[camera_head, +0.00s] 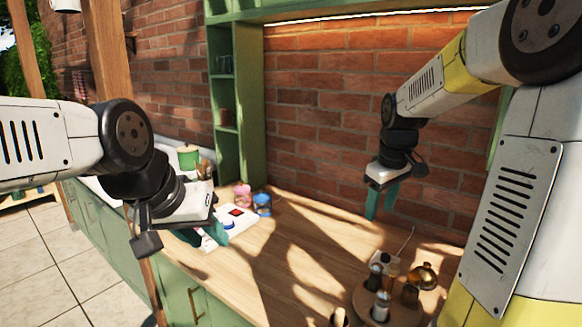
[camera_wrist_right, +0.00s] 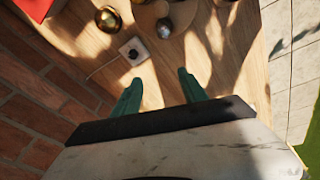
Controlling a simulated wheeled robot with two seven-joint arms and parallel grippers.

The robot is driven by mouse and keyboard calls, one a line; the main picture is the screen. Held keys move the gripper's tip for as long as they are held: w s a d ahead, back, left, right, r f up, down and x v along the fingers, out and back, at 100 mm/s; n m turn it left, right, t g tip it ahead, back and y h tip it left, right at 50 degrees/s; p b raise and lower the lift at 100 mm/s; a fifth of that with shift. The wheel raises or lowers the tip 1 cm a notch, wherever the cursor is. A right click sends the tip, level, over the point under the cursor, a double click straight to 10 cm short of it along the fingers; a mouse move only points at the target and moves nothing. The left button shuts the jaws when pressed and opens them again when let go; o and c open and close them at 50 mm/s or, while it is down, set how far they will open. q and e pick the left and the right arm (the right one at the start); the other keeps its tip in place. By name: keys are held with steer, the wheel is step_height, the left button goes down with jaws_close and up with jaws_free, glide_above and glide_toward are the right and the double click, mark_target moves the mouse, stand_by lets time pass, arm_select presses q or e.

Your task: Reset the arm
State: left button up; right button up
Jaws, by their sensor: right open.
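My right gripper (camera_head: 382,203) hangs over the back of the wooden counter, near the brick wall, with its green fingers pointing down. In the right wrist view the two fingers (camera_wrist_right: 158,92) stand apart with bare counter between them, so it is open and empty. My left gripper (camera_head: 205,236) is low over the left part of the counter, beside a white board or scale (camera_head: 232,218). Its green fingers are partly hidden behind its own wrist, and whether they are open or shut is unclear.
A round wooden tray (camera_head: 355,294) holds several jars at the front right. A white socket-like box with a cord (camera_wrist_right: 134,51) lies near it. Pink (camera_head: 242,195) and blue (camera_head: 263,205) jars stand at the back left. A brick wall (camera_head: 320,120) closes the back; mid-counter is clear.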

steer(key=s+a+r+m+t+y, duration=0.1)
steer(key=s+a+r+m, duration=0.1)
steer(key=s, duration=0.7)
steer(key=s+a+r+m+t+y, duration=0.1)
steer(key=s+a+r+m+t, duration=0.1)
steer(key=s+a, duration=0.4)
steer(key=s+m, duration=0.1)
steer(key=s, duration=0.2)
steer(key=shift+s+r+m+t, duration=0.3)
steer(key=shift+s+r+m, duration=0.05)
steer(key=shift+s+m, duration=0.05)
stand_by(0.3)
